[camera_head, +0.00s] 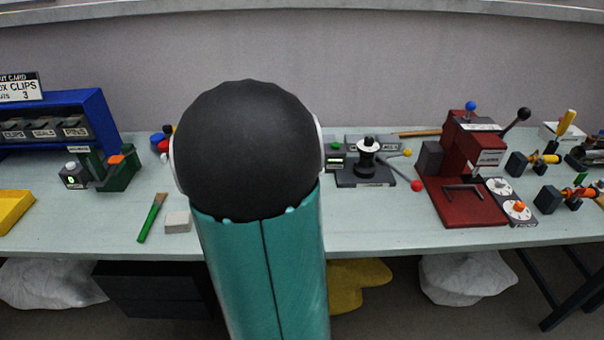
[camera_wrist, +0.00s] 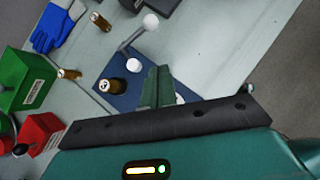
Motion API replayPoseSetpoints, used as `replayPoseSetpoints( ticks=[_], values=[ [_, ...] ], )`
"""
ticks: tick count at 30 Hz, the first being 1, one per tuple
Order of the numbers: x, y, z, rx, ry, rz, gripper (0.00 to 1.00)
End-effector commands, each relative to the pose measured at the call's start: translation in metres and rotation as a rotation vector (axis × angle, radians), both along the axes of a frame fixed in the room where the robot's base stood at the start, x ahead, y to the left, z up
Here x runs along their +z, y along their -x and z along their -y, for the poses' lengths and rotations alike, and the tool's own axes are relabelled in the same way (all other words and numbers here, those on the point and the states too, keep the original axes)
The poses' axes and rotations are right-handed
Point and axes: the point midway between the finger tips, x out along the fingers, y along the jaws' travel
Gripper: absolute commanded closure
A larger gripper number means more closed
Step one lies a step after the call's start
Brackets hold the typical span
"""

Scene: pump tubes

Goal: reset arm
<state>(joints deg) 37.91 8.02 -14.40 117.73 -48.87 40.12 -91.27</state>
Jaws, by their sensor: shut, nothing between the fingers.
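My gripper (camera_wrist: 158,86) shows in the wrist view as short green fingers beyond a dark bar. The fingers are together with nothing between them. They appear over the edge of a blue plate (camera_wrist: 112,70) that bears a brown cylinder with a pale top (camera_wrist: 112,87) and a white round knob (camera_wrist: 134,65). I cannot tell how high the fingers are above it. In the head view my own arm, with a black rounded joint and teal link, fills the middle and hides part of the bench. The gripper is not visible there.
The pale bench (camera_head: 340,228) bears a red press (camera_head: 462,170) at right, a black fixture with levers (camera_head: 367,160) and a blue rack (camera_head: 98,112) at left. A green-handled brush (camera_head: 151,218) lies near the front.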

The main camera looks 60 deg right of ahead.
Motion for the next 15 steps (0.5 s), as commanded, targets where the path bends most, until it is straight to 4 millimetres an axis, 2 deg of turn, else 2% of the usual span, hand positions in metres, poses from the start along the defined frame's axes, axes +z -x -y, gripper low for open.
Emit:
replayPoseSetpoints(
  ticks=[5,15],
  values=[
    [0.0138,-0.0025,-0.0115,0.001,0.000,0.000,1.00],
    [0.0152,-0.0014,-0.0138,0.000,-0.001,-0.001,1.00]
  ],
)
